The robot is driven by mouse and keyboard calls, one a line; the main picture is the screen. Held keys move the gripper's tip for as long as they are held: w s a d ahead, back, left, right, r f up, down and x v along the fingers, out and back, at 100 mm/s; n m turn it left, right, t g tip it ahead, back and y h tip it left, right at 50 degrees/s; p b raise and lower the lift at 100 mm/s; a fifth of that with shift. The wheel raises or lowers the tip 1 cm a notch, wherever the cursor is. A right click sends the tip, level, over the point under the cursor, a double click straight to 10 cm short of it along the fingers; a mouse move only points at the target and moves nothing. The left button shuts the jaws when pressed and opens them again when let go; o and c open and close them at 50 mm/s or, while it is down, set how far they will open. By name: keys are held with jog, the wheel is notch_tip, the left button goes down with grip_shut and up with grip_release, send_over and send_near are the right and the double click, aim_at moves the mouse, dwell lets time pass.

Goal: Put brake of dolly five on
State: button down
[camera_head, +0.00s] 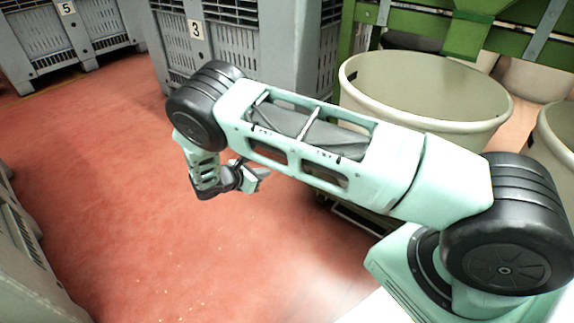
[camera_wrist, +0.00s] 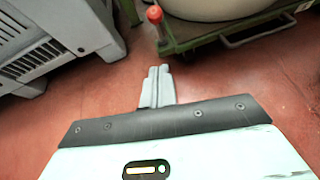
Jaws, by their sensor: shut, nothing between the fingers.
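In the wrist view a green dolly (camera_wrist: 205,40) carries a pale tub (camera_wrist: 215,8). A lever with a red knob (camera_wrist: 155,14) stands upright at the dolly's near left corner. No number shows on this dolly, so I cannot tell if it is dolly five. My gripper (camera_wrist: 158,70) is shut and empty over the red floor, with its fingertips apart from the lever, which is beyond them in the picture. In the head view my gripper (camera_head: 262,174) hangs left of the large cream tub (camera_head: 420,100), and my arm hides most of the dolly there.
Grey crates marked 5 (camera_head: 67,8) and 3 (camera_head: 197,29) stand at the back. A grey crate (camera_wrist: 55,35) also stands left in the wrist view. Another container edge (camera_head: 30,255) is at the near left. The red floor (camera_head: 100,150) between is open. A green frame (camera_head: 420,30) stands behind the tubs.

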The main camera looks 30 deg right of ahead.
jog(key=d+r+b+x, duration=0.1)
jog(key=b+x, duration=0.5)
jog(key=x, duration=0.7)
jog(key=shift+r+b, duration=0.4)
jog(key=shift+r, duration=0.45)
jog(key=shift+d+r, duration=0.15)
